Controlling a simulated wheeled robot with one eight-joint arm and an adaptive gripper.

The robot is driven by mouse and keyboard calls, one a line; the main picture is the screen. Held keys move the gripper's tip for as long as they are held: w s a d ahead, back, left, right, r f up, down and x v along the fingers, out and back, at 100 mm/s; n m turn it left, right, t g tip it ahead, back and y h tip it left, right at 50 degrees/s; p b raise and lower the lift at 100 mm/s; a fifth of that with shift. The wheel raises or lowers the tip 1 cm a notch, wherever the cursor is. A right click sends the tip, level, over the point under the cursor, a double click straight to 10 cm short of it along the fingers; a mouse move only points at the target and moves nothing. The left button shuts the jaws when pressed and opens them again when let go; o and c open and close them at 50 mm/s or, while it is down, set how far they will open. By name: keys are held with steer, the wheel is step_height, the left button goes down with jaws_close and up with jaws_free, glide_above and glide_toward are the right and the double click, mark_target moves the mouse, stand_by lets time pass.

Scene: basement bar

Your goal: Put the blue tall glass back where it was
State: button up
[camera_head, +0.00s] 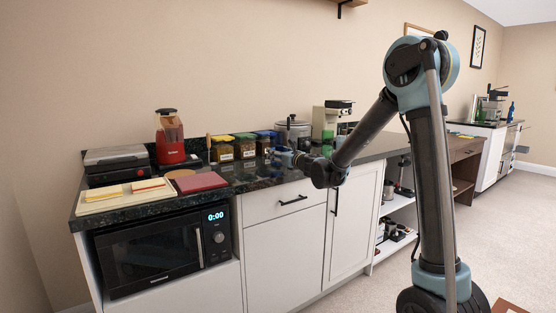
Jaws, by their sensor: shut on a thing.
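My gripper (277,157) reaches over the dark stone counter (245,182), near its front edge and to the right of the red board. It is shut on a small bluish thing, which I take to be the blue tall glass. The glass is mostly lost against the gripper and the counter at this size, so its outline and tilt cannot be told. I cannot tell whether it touches the counter.
Food jars (244,146) stand behind my gripper, with a pot (293,131) and a coffee machine (328,120) to the right. A red blender (169,138), sandwich press (116,163), cutting board (124,196) and red board (201,182) occupy the left.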

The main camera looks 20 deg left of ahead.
steer(key=shift+f, duration=0.75)
steer(key=o, duration=1.4)
steer(key=s+d+n+g+h, duration=0.1)
steer(key=s+d+n+g, duration=0.2)
steer(key=s+d+n, duration=0.95)
steer(key=s+d+f+n+g+h, duration=0.2)
steer(key=s+d+f+n+h, duration=0.2)
steer(key=s+d, duration=0.5)
steer(key=s+d+f+n+g+h, duration=0.2)
steer(key=s+d+f+n+h, duration=0.2)
steer(key=s+d+f, duration=0.5)
steer(key=s+d+f+n+g+h, duration=0.2)
steer(key=s+d+f+n+h, duration=0.2)
steer(key=s+d, duration=0.7)
steer(key=d+f+n, duration=0.1)
steer(key=d+f, duration=0.1)
steer(key=d, duration=0.8)
steer(key=shift+s+d+f+n+h, duration=0.25)
steer(key=shift+f+n+h, duration=0.1)
steer(key=shift+f+h, duration=0.05)
